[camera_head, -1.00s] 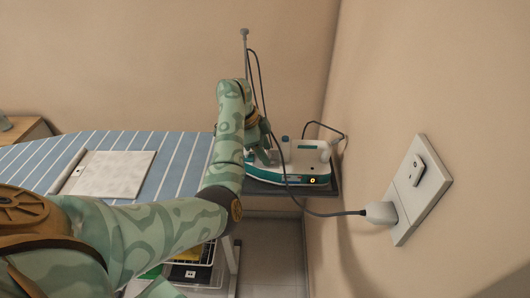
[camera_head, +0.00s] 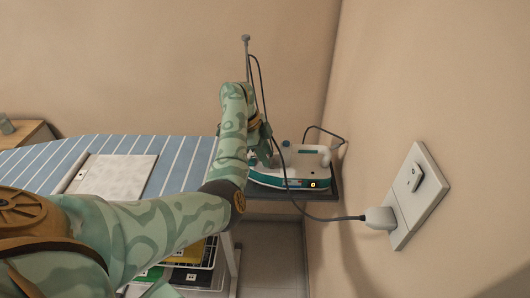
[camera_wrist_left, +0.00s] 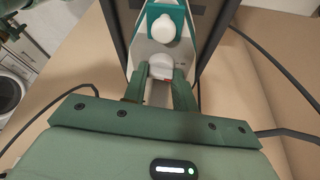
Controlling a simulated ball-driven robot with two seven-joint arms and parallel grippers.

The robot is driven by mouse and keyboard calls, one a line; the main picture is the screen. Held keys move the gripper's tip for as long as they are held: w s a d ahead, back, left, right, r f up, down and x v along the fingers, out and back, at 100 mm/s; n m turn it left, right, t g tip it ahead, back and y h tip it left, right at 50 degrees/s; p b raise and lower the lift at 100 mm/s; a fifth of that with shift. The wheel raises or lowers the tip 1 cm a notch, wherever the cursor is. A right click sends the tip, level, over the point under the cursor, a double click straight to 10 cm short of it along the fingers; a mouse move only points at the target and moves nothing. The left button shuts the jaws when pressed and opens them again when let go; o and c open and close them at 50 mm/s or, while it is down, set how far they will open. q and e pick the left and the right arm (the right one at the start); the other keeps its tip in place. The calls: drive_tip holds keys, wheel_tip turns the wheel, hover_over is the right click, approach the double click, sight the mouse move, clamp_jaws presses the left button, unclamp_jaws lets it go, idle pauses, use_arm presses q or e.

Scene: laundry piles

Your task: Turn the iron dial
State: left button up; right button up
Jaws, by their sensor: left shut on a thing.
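The iron (camera_head: 300,163) is white and teal and rests on a dark stand at the end of the ironing board (camera_head: 178,160). Its round pale dial (camera_wrist_left: 162,64) shows in the left wrist view between my fingertips. My left gripper (camera_wrist_left: 160,80) is shut on the dial; a small red mark shows just below it. A larger white knob (camera_wrist_left: 163,27) on teal lies beyond, untouched. In the head view my left gripper (camera_head: 266,157) reaches the iron's left side, where my arm and hand hide the dial. My right gripper is not in view.
A dark cord runs past my gripper to a plug (camera_head: 380,217) in the wall socket (camera_head: 420,195). The wall stands close on the right. A thin pole (camera_head: 247,60) rises behind the iron.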

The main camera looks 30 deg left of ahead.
use_arm(q)
drive_tip(key=m+g+p, duration=0.1)
drive_tip(key=m, duration=0.2)
drive_tip(key=shift+w+m, duration=0.1)
drive_tip(key=shift+m, duration=0.2)
drive_tip(key=m+g, duration=0.2)
drive_tip(key=m, duration=0.2)
drive_tip(key=shift+m, duration=0.3)
drive_tip(key=o, duration=1)
drive_tip(key=shift+w, duration=0.1)
drive_tip(key=shift+c, duration=0.2)
